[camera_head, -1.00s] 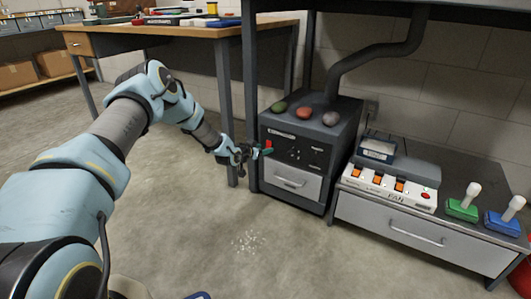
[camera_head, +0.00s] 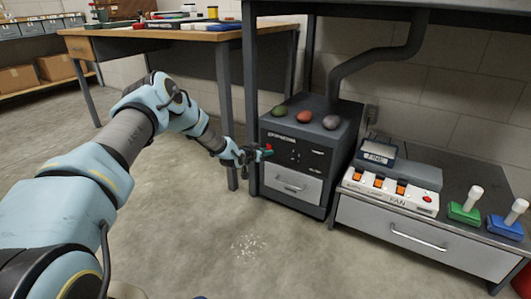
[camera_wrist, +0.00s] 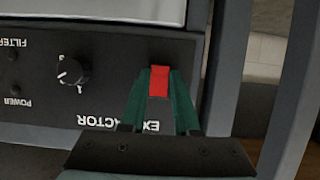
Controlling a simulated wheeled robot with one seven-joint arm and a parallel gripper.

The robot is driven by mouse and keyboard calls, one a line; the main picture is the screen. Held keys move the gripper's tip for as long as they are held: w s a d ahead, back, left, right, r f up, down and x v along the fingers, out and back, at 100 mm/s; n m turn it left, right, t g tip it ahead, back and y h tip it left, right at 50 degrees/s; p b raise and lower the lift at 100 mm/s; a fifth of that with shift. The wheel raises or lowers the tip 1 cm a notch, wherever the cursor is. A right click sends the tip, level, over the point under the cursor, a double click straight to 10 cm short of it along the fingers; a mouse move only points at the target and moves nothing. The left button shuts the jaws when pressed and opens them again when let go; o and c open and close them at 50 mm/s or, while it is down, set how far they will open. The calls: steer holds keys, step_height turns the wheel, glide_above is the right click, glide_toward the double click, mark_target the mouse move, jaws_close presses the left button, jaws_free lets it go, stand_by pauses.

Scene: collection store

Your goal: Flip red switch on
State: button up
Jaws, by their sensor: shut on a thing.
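The red switch (camera_wrist: 158,81) is a small red rocker on the dark panel of the extractor unit (camera_head: 327,133). In the head view the red switch (camera_head: 269,147) shows at the panel's left edge, just above my fingertips. In the wrist view, which shows the panel lettering upside down, the green fingers of my gripper (camera_wrist: 160,88) lie on either side of the switch and are shut on it. In the head view my gripper (camera_head: 262,155) is right at the panel. I cannot tell which way the switch is set.
The panel also carries a round knob (camera_wrist: 72,70) and small buttons. A table leg (camera_head: 229,120) stands close behind my wrist. To the right are a white fan control box (camera_head: 391,193) with orange switches, and green (camera_head: 464,212) and blue (camera_head: 507,224) lever boxes.

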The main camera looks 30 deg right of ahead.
jaws_close()
steer(key=h+b, duration=0.1)
steer(key=b, duration=0.1)
steer(key=t+h+b, duration=0.1)
steer(key=b, duration=0.1)
steer(key=shift+f+t+h, duration=0.3)
steer(key=shift+f+h, duration=0.1)
